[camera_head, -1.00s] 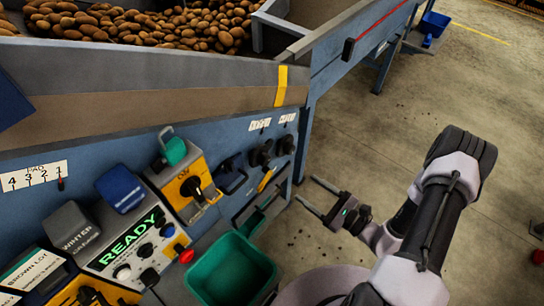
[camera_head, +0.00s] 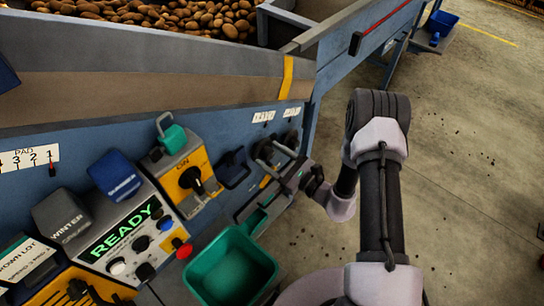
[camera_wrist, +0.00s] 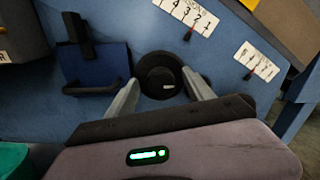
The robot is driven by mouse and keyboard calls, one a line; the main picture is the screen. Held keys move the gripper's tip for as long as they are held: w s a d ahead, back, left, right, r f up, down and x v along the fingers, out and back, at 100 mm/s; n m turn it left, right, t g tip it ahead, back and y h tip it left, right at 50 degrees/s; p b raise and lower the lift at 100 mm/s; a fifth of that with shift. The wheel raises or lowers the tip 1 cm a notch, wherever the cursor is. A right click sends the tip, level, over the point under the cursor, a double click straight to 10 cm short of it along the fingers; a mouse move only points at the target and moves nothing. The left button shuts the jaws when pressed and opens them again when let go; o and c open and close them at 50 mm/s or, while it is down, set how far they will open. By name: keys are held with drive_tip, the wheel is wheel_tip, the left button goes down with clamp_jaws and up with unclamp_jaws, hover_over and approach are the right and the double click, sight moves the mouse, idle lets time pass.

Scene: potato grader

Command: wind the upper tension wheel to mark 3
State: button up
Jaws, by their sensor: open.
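A round black wheel (camera_wrist: 160,75) sits on the blue panel in the wrist view. A white scale (camera_wrist: 190,15) with digits falling from 4 to 1 is above it, with a small red-tipped pointer (camera_wrist: 188,34) below the digits, seemingly near 2. A second scale (camera_wrist: 258,60) is to the right; its reading is too small to tell. My gripper (camera_wrist: 161,79) is open, one finger on each side of the wheel; contact cannot be told. In the head view, my gripper (camera_head: 272,158) is at the panel and partly covers the wheels. Another dark wheel (camera_head: 290,138) shows beside it.
A blue flap with a black handle (camera_wrist: 95,70) is left of the wheel. A yellow switch box (camera_head: 190,178), a READY panel (camera_head: 125,235) and a green bin (camera_head: 232,268) are nearby. Open floor (camera_head: 460,170) is to the right.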

drive_tip(key=shift+c, duration=0.2)
clamp_jaws()
drive_tip(key=m+p, duration=0.1)
drive_tip(key=m, duration=0.3)
drive_tip(key=shift+m, duration=0.4)
drive_tip(key=m+p, duration=0.1)
drive_tip(key=m, duration=0.3)
drive_tip(key=shift+w+d, duration=0.1)
drive_tip(key=m+p, duration=0.1)
drive_tip(key=m, duration=0.4)
drive_tip(key=shift+f, duration=0.1)
drive_tip(key=shift+m+p, duration=0.3)
drive_tip(key=shift+m, duration=1.6)
drive_tip(key=shift+f, duration=0.1)
